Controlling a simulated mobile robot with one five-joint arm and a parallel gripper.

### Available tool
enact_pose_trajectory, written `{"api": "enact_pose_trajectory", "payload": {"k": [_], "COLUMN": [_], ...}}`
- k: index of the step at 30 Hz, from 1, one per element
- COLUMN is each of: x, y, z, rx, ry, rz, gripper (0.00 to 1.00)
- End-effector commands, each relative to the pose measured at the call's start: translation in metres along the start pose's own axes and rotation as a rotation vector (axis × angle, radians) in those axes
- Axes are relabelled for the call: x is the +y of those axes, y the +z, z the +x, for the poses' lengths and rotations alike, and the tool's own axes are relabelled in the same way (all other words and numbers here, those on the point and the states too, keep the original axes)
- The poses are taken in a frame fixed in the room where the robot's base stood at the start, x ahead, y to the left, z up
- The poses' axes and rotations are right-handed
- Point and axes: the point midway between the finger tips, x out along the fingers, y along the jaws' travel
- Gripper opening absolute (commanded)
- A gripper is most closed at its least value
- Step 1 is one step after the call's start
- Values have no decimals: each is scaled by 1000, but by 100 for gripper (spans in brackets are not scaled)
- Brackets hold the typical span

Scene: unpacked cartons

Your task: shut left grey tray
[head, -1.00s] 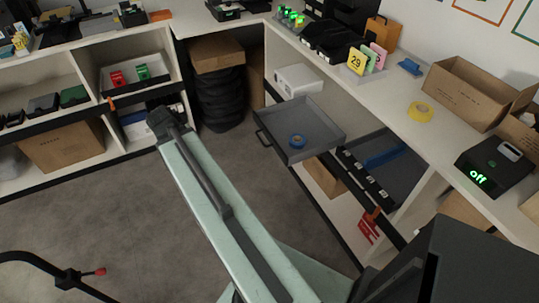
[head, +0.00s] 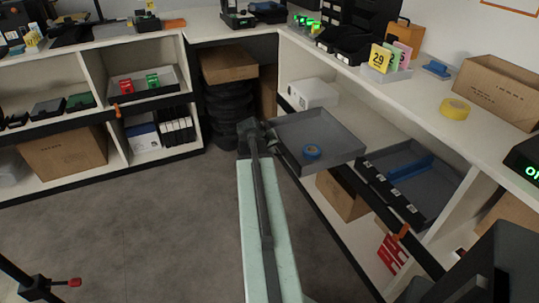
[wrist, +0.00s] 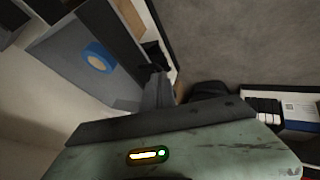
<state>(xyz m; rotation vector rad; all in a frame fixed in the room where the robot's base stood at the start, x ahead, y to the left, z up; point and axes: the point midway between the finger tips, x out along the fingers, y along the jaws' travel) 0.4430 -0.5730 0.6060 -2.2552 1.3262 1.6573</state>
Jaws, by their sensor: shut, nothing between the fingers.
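The left grey tray (head: 340,147) sticks out of the shelf under the right-hand counter, with a roll of blue tape (head: 312,151) in it. In the wrist view the tray (wrist: 72,52) is at the upper left, with the blue tape (wrist: 97,58) inside. My gripper (head: 262,135) is shut and empty at the tray's outer front edge, by its handle. The fingers (wrist: 158,88) show beside the tray's front wall in the wrist view. I cannot tell whether they touch it. The handle is mostly hidden behind my gripper.
A second grey tray (head: 440,187) with a blue item sits to the right. A cardboard box (head: 343,196) is on the shelf below. A brown carton over dark stacked tyres (head: 228,102) stands in the corner behind my gripper.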

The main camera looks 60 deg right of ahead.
Motion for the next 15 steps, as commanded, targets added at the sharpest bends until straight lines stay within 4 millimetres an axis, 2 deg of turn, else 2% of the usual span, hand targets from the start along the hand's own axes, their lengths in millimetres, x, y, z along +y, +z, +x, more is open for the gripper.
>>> {"api": "enact_pose_trajectory", "payload": {"k": [1,2,6,9,15], "x": [-4,-4,21,30,35], "y": [2,2,0,-1,0], "z": [20,26,28,32,35], "rx": [-1,-1,-2,-1,0], "ry": [1,0,0,0,-1], "rz": [1,1,1,1,-2], "gripper": [0,0,0,0,0]}}
